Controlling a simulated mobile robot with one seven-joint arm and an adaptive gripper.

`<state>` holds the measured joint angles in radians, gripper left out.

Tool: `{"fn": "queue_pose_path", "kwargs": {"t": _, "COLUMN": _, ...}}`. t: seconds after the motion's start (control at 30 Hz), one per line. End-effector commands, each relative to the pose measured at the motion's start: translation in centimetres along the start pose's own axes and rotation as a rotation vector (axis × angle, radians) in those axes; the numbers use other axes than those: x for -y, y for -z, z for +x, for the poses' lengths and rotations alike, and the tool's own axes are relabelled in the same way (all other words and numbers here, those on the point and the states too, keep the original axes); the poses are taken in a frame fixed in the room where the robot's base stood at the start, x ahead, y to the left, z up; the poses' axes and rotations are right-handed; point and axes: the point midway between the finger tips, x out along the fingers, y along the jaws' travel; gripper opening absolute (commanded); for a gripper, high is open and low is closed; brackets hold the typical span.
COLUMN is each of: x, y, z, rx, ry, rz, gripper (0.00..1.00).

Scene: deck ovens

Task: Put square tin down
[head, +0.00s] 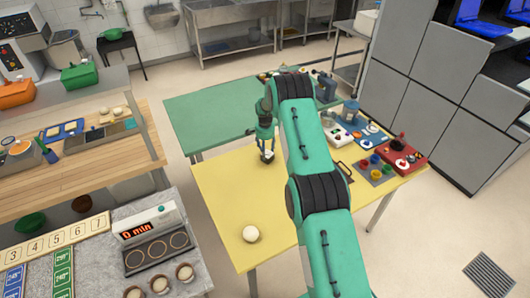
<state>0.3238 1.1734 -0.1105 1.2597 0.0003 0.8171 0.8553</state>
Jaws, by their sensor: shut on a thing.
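My gripper (266,150) points down over the far left part of the yellow table (222,190), near the border with the green table. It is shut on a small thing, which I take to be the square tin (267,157). The tin is tiny in the head view, with a pale part and dark edges, and the fingers partly cover it. I cannot tell whether it touches the tabletop or hangs just above it.
A round white ball (251,233) lies near the front of the yellow table. Boards with colored knobs and a red box (402,160) crowd its right side. The green table (205,115) adjoins behind. A grey counter with a timer (150,230) stands left. The yellow table's left part is clear.

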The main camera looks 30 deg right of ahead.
Motion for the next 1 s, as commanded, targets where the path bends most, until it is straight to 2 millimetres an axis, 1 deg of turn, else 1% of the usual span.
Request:
{"fn": "queue_pose_path", "kwargs": {"t": 0.03, "x": 0.0, "y": 0.0, "z": 0.2, "rx": 0.0, "ry": 0.0, "rz": 0.0, "gripper": 0.22}}
{"fn": "queue_pose_path", "kwargs": {"t": 0.07, "x": 0.0, "y": 0.0, "z": 0.2, "rx": 0.0, "ry": -0.001, "rz": 0.0, "gripper": 0.61}}
{"fn": "queue_pose_path", "kwargs": {"t": 0.1, "x": 0.0, "y": 0.0, "z": 0.2, "rx": 0.0, "ry": -0.001, "rz": 0.0, "gripper": 0.69}}
{"fn": "queue_pose_path", "kwargs": {"t": 0.17, "x": 0.0, "y": 0.0, "z": 0.1, "rx": 0.0, "ry": 0.0, "rz": 0.0, "gripper": 0.79}}
{"fn": "queue_pose_path", "kwargs": {"t": 0.5, "x": 0.0, "y": 0.0, "z": 0.1, "rx": 0.0, "ry": 0.0, "rz": 0.0, "gripper": 0.79}}
{"fn": "queue_pose_path", "kwargs": {"t": 0.67, "x": 0.0, "y": 0.0, "z": -0.4, "rx": 0.0, "ry": 0.001, "rz": 0.0, "gripper": 0.79}}
{"fn": "queue_pose_path", "kwargs": {"t": 0.83, "x": 0.0, "y": 0.0, "z": -1.6, "rx": 0.0, "ry": 0.0, "rz": 0.0, "gripper": 0.79}}
{"fn": "queue_pose_path", "kwargs": {"t": 1.0, "x": 0.1, "y": 0.1, "z": -3.8, "rx": -0.002, "ry": 0.002, "rz": 0.0, "gripper": 0.79}}
